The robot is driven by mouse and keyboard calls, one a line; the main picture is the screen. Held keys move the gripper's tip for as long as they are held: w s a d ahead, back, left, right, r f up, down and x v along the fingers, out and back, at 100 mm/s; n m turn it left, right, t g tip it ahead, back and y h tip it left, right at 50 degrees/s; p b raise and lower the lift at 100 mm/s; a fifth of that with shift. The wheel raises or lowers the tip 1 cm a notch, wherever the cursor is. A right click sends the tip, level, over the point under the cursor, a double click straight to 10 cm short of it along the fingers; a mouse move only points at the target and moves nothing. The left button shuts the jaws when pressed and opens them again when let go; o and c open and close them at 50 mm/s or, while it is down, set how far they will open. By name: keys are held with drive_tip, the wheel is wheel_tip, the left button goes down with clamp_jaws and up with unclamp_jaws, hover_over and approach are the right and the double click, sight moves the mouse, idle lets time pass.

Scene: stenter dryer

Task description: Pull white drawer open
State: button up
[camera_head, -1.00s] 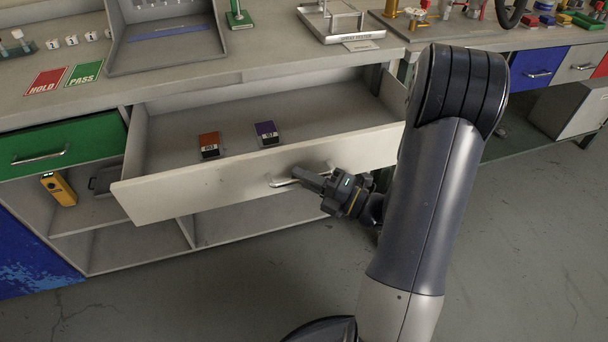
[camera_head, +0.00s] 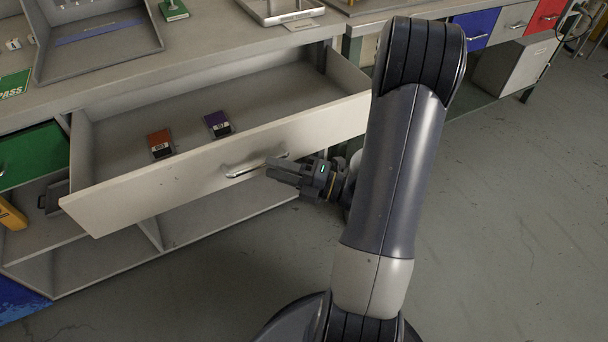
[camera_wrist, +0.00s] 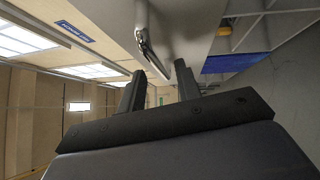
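The white drawer (camera_head: 215,165) is pulled well out from under the bench, its inside showing. Its metal bar handle (camera_head: 246,169) is on the front panel and also shows in the wrist view (camera_wrist: 148,45). My gripper (camera_head: 271,167) is at the right end of the handle, in front of the panel. In the wrist view its two fingers (camera_wrist: 158,83) stand apart with nothing held between them. The handle lies just beyond the fingertips there. Whether a finger still touches it I cannot tell.
An orange box (camera_head: 160,143) and a purple box (camera_head: 217,124) lie in the drawer. A green drawer (camera_head: 32,155) is at the left, above an open shelf. A grey tray (camera_head: 100,45) stands on the bench. Floor to the right of my arm is clear.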

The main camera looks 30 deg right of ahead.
sight(261, 163)
drive_tip(key=r+v, duration=0.1)
drive_tip(key=v, duration=0.5)
drive_tip(key=shift+s+d+f+p, duration=0.2)
drive_tip(key=shift+f+p, duration=0.1)
drive_tip(key=shift+f, duration=0.2)
drive_tip(key=shift+b+x, duration=0.6)
drive_tip(key=shift+x, duration=4.8)
drive_tip(key=shift+s+r, duration=0.1)
